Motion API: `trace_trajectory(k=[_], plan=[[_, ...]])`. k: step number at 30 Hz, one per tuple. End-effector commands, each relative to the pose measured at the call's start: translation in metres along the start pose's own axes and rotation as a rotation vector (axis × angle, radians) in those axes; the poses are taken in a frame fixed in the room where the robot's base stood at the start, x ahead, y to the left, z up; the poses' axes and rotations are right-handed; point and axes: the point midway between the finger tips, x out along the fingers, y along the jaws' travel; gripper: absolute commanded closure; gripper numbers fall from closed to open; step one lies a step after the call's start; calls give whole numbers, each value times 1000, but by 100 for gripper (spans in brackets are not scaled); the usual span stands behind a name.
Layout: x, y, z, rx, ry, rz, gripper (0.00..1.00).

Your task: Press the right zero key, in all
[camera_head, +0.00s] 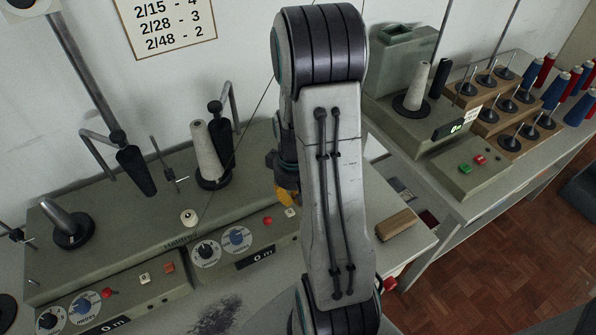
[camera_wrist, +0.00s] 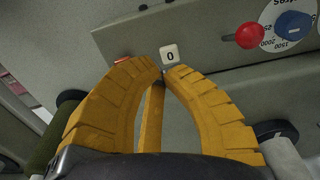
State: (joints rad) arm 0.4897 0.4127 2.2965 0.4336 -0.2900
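The right zero key is a small white square marked 0 (camera_wrist: 170,54) in the wrist view, on the sloped grey panel of the right-hand winder unit. It also shows in the head view (camera_head: 290,212), just below my gripper. My gripper (camera_wrist: 163,71) has orange ribbed fingers, and their tips come together right beside the key's lower edge in the wrist view. It appears shut and empty. I cannot tell whether the tips touch the key. In the head view my gripper (camera_head: 287,196) is mostly hidden behind my arm. The left unit has its own zero key (camera_head: 144,279).
A red square key (camera_wrist: 122,60) is partly covered by the left finger. A red knob (camera_wrist: 250,35) and a blue dial (camera_wrist: 293,25) lie right in the wrist view. The right unit's display (camera_head: 264,256) reads 0 m. A cone (camera_head: 207,151) stands behind.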

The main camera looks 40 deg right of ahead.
Motion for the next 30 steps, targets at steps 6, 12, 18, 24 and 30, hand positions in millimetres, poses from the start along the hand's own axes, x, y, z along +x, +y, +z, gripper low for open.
trace_trajectory(k=[6,12,18,24,30], plan=[[-41,1,-1,1,8,2,100],[-67,1,-1,1,6,2,100],[-81,1,0,1,4,1,100],[-85,1,0,1,4,1,100],[-85,1,0,1,4,1,100]])
